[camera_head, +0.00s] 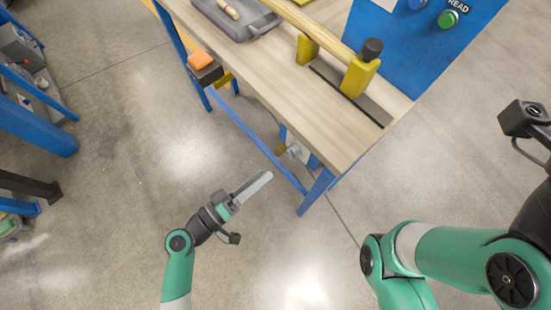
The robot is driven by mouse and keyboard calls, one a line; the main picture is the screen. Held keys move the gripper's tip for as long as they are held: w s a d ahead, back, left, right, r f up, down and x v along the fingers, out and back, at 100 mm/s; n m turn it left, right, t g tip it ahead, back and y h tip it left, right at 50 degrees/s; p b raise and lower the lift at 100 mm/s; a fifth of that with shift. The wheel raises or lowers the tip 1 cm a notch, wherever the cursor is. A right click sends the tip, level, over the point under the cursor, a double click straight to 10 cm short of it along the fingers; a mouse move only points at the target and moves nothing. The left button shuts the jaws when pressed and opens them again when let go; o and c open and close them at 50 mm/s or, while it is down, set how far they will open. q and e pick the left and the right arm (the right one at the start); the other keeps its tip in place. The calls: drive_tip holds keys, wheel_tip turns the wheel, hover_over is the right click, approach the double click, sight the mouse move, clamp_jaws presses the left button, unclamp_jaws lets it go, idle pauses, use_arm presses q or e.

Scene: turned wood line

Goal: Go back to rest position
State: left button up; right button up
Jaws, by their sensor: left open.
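My left gripper (252,187) hangs over the bare floor in front of the workbench, pointing up and to the right. It is open, and nothing shows between its fingers. It is clear of the bench, seen edge-on so its fingers nearly overlap. My right arm's green links show at the lower right, with a dark part at the right edge. The fingers of my right gripper are out of view.
A wooden-topped workbench (270,75) with blue legs stands ahead. On it are a grey tray (262,24), a wooden rod on yellow supports (360,76) and a blue panel (425,40) with buttons. Open floor surrounds my left arm.

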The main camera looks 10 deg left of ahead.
use_arm(q)
drive_tip(key=shift+v, duration=1.15)
